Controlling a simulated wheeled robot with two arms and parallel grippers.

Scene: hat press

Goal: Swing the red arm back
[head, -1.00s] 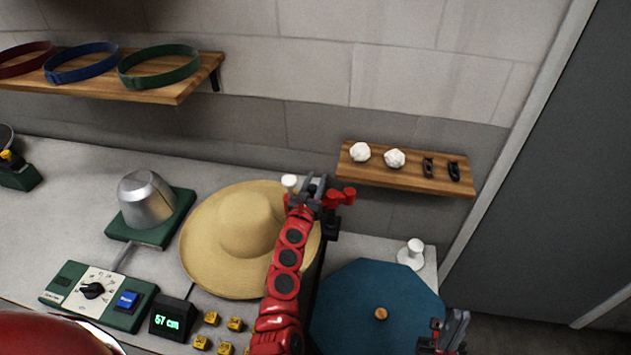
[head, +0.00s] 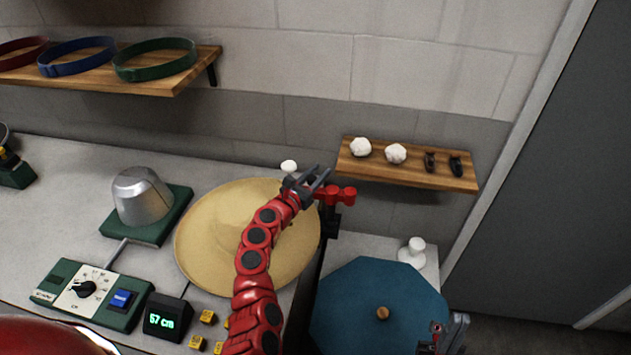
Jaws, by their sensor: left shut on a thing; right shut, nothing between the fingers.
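The red arm (head: 340,195) is a short red bar with knobs on a dark post behind the teal octagonal top. My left gripper (head: 318,178) is at its left end and shut on it; the exact contact is partly hidden by the fingers. A tan straw hat piece (head: 215,225) lies left of my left arm, which covers part of it; it looks flat, with no raised crown showing. My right gripper (head: 455,328) is shut and empty at the bottom right, beside the teal top.
The teal octagonal top (head: 360,285) stands front right, a white knob (head: 416,245) behind it. A silver dome (head: 142,195), control box (head: 90,290) and display (head: 167,318) stand left. A small shelf (head: 400,176) hangs behind; another holds bands (head: 155,60).

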